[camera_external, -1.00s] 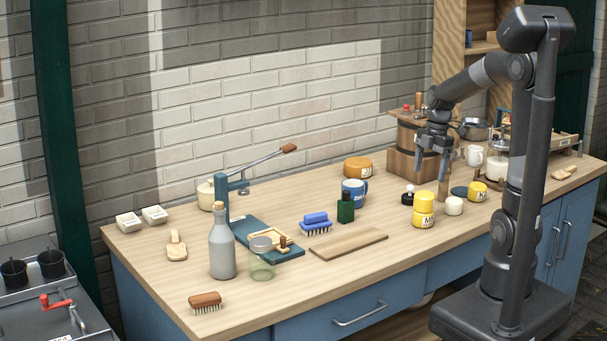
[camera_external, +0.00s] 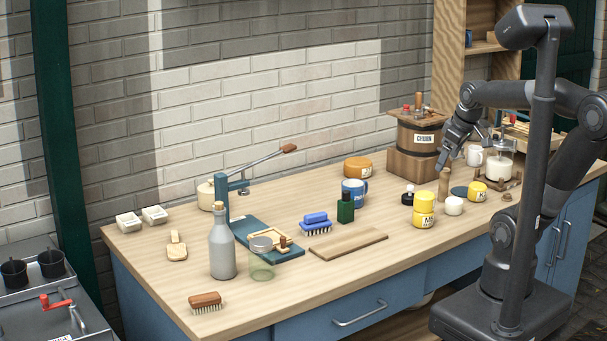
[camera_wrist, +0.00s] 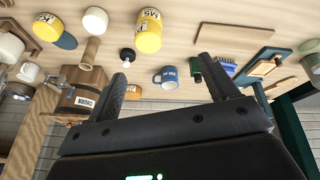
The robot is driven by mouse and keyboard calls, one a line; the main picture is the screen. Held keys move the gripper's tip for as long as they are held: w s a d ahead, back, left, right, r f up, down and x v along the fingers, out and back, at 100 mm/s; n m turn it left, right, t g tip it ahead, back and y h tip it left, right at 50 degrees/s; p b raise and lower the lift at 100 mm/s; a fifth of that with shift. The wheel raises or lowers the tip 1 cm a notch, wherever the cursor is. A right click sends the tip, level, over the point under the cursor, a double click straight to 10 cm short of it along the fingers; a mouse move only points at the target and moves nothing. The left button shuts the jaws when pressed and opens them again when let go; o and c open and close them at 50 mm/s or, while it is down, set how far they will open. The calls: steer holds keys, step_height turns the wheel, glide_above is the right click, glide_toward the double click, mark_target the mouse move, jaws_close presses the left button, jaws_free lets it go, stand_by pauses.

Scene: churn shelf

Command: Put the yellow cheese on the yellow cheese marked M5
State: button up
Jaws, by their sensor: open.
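A stack of two yellow cheeses stands upright on the worktop in the external view. The lower one is the yellow cheese marked M5 (camera_external: 423,220), and the other yellow cheese (camera_external: 423,202) rests on top of it. The stack also shows near the top of the wrist view, with the M5 cheese (camera_wrist: 148,40) label readable. My gripper (camera_external: 442,163) is open and empty, above and behind the stack and apart from it. Its two spread fingers also show in the wrist view (camera_wrist: 167,72) with nothing between them.
Another labelled yellow cheese (camera_external: 478,191) and a white round piece (camera_external: 454,206) sit right of the stack. A wooden pestle-like piece (camera_external: 444,184) and a dark stamp (camera_external: 408,195) stand behind it. A wooden churn (camera_external: 412,165) stands farther back. The worktop in front of the stack is clear.

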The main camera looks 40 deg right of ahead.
steer(key=m, duration=0.1)
steer(key=s+m, duration=0.1)
steer(key=s+m+t, duration=0.1)
steer(key=shift+s+a+r+m, duration=0.1)
steer(key=shift+s+a+m, duration=0.05)
steer(key=shift+a+m, duration=0.15)
